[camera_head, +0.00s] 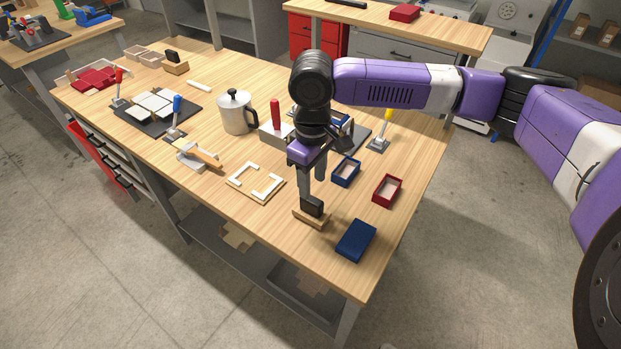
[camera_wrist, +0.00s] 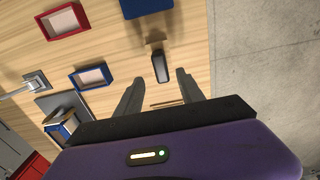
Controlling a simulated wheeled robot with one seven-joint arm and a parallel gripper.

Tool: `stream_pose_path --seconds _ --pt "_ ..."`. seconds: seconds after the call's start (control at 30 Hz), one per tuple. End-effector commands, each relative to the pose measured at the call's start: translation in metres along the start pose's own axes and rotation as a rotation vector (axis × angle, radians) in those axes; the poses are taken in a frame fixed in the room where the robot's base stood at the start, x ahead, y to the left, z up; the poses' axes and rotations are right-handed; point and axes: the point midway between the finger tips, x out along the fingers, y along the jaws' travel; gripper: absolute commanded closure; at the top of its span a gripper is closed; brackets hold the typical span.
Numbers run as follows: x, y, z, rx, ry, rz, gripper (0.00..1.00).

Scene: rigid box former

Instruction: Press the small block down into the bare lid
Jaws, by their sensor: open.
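The small block is a wooden base (camera_head: 311,218) with a black upright grip (camera_head: 312,206), standing on the table near its front edge. The grip also shows in the wrist view (camera_wrist: 160,68). My gripper (camera_head: 310,189) is just above it, pointing down. In the wrist view my gripper's two fingers (camera_wrist: 157,87) are spread, with the grip between and beyond their tips. A blue open tray (camera_head: 346,172) and a red open tray (camera_head: 387,190) with pale insides lie behind and to the right. I cannot tell which is the bare lid.
A plain dark-blue box piece (camera_head: 356,241) lies right of the block, by the table's corner. A wooden plate with white corner strips (camera_head: 255,182) lies left. A metal pot (camera_head: 236,112) and upright handled tools stand further back. Table between block and trays is clear.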

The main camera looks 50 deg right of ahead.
Motion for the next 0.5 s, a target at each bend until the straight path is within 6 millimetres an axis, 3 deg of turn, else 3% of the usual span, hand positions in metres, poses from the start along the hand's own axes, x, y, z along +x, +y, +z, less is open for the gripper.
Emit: stream_pose_path --seconds 0.5 --pt "0.064 -0.002 -0.001 0.0 0.002 -0.005 0.55"
